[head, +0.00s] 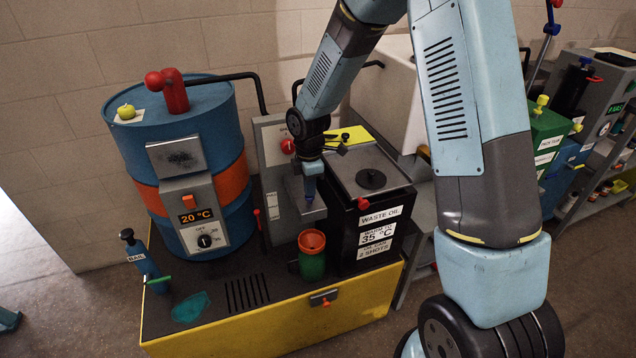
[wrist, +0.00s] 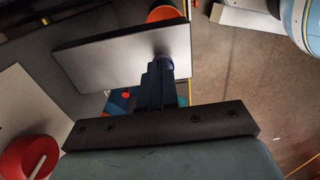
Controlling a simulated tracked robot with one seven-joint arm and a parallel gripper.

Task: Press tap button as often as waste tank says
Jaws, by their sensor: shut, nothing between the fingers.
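The black waste tank (head: 365,205) stands at the right of the yellow-edged bench. Its labels read "WASTE OIL", "35 °C" and a lower line ending "2 SHOTS". The grey tap housing (head: 293,189) juts from an upright panel left of the tank; its flat top also fills the middle of the wrist view (wrist: 100,52). My gripper (head: 309,175) is shut and empty, pointing down at this housing. In the wrist view, its fingertips (wrist: 163,66) meet a small blue-purple spot, apparently the button, largely hidden. I cannot tell whether they touch or press it.
A green cup with orange rim (head: 312,254) stands below the tap. A blue drum (head: 180,140) with a "20 °C" display stands left. A red knob (head: 288,146) is on the panel. A blue bottle (head: 143,262) stands front left. A yellow pad (head: 348,136) lies behind the tank.

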